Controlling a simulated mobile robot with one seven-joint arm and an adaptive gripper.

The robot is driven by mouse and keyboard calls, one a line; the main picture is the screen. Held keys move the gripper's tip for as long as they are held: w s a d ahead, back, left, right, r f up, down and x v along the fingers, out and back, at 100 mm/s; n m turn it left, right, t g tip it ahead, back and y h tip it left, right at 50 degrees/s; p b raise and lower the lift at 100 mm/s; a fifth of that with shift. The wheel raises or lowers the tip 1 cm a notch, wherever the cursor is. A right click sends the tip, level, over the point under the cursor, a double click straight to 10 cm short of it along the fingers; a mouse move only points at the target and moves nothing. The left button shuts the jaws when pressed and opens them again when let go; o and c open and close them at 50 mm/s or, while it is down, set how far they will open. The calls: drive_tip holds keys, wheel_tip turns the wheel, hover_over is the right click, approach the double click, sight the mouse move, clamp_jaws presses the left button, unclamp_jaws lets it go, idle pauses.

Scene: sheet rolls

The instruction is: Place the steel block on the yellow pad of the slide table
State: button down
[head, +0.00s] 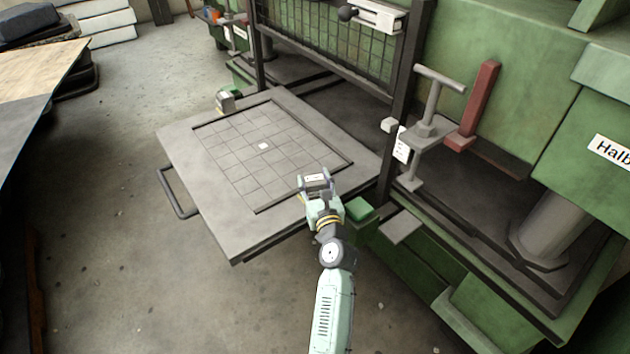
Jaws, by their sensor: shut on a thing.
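The slide table (210,193) is a grey plate with a dark-framed grid, pulled out of the green machine. My gripper (317,184) is over its right front part, near the frame's corner. It is shut on a small grey block with a pale top, which I take to be the steel block (316,178). The gripper hides the block's lower part, and I cannot tell whether it touches the table. No bare yellow pad shows clearly.
A green pad (359,208) lies just right of my gripper by the table's edge. A dark handle (176,192) sticks out at the table's left. The machine's post, clamp levers and red bar (476,103) stand to the right.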

drive_tip(key=shift+f+b, duration=0.4)
drive_tip(key=shift+r, duration=0.1)
drive_tip(key=c, duration=1.2)
unclamp_jaws()
drive_tip(key=shift+f, duration=0.4)
drive_tip(key=shift+c, duration=0.2)
drive_tip(key=o, duration=0.4)
drive_tip(key=shift+r, duration=0.15)
